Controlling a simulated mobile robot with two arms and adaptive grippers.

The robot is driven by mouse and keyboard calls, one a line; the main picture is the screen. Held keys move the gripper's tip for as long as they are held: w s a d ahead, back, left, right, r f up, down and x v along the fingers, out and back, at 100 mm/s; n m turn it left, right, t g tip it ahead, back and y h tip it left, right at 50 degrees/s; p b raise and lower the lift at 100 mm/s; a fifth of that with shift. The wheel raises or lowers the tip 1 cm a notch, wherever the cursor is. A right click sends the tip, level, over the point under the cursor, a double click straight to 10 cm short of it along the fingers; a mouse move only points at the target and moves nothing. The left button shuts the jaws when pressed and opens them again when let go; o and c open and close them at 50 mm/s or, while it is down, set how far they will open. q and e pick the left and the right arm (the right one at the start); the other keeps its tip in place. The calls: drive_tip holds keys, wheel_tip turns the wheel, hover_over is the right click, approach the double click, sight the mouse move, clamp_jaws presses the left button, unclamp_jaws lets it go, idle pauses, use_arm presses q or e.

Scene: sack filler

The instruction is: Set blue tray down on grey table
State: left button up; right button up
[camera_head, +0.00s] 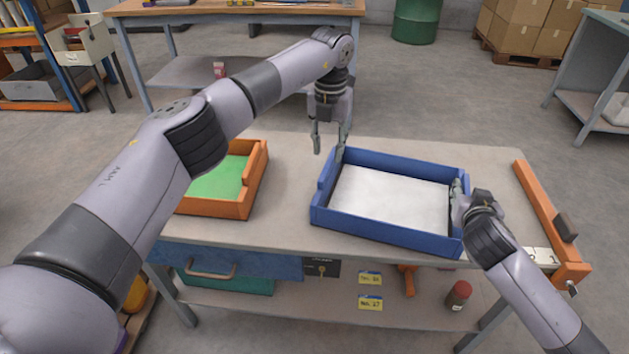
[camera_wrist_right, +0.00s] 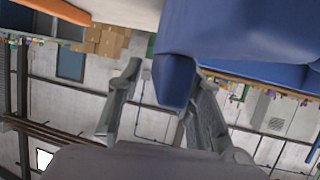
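The blue tray (camera_head: 385,234), with a pale bottom, sits level at the right half of the grey table (camera_head: 285,200). It appears to rest on the top; I cannot tell if a small gap is under it. My left gripper (camera_head: 330,150) is open at the tray's back left corner, one finger close to the wall and the other outside it. My right gripper (camera_head: 457,195) is at the tray's right wall. In the right wrist view, its fingers (camera_wrist_right: 160,112) are spread, with a blue tray corner (camera_wrist_right: 175,78) reaching between them.
An orange tray (camera_head: 222,208) with a green bottom stands left of the blue tray. An orange rail (camera_head: 545,210) runs along the table's right end. Bare table shows between the two trays. The blue tray's front is close to the table's front edge.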

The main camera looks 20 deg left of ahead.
use_arm(q)
wheel_tip(320, 180, up, 2)
drive_tip(key=shift+r, duration=0.25)
use_arm(e)
drive_tip(key=shift+s, duration=0.1)
drive_tip(key=v, duration=1.1)
drive_tip(key=shift+s+r, duration=0.25)
drive_tip(key=shift+s, duration=0.1)
drive_tip(key=shift+o, duration=0.4)
